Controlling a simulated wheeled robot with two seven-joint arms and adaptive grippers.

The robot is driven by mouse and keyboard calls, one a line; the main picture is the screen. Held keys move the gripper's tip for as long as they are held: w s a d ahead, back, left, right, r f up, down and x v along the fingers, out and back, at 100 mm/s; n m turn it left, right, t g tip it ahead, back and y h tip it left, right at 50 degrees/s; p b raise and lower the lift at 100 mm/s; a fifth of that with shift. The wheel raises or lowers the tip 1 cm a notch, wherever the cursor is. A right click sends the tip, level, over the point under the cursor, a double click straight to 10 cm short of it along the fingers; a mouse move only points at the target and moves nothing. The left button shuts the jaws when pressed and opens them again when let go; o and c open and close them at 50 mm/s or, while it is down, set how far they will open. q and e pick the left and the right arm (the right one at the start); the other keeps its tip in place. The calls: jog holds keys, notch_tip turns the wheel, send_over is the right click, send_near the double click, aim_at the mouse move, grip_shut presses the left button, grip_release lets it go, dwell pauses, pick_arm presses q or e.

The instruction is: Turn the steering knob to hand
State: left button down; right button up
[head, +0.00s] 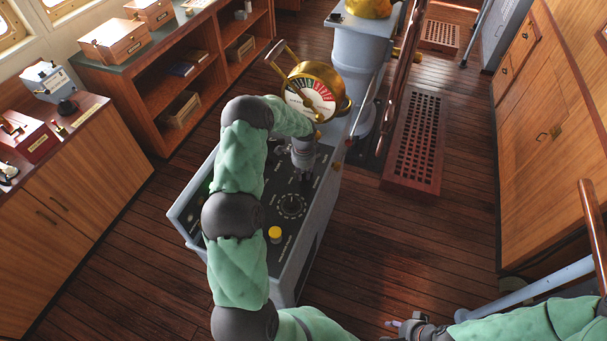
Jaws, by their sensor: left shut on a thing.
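A grey console with a dark sloping panel (318,176) stands in the middle of the head view. My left arm reaches over it from below, and my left gripper (306,180) points down at the panel's upper part. It is shut on a small dark knob there, which I take to be the steering knob; the fingers hide most of it, and its setting and labels are not legible. A round dial with a dark knob (291,206) sits just below the gripper, apart from it. My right gripper (398,327) is at the bottom edge, away from the console; its fingers are unclear.
A yellow button (275,233) is on the panel's lower part. A brass telegraph (311,91) with a coloured dial and handle stands just behind my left gripper. Wooden cabinets line the left and right (553,120). Plank floor is open right of the console.

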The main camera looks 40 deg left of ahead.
aim_at(304, 174)
pick_arm(q)
jog(key=c, duration=1.1)
grip_release()
jog(key=shift+r, duration=0.1)
notch_tip(304, 174, up, 12)
jog(key=shift+f, duration=0.1)
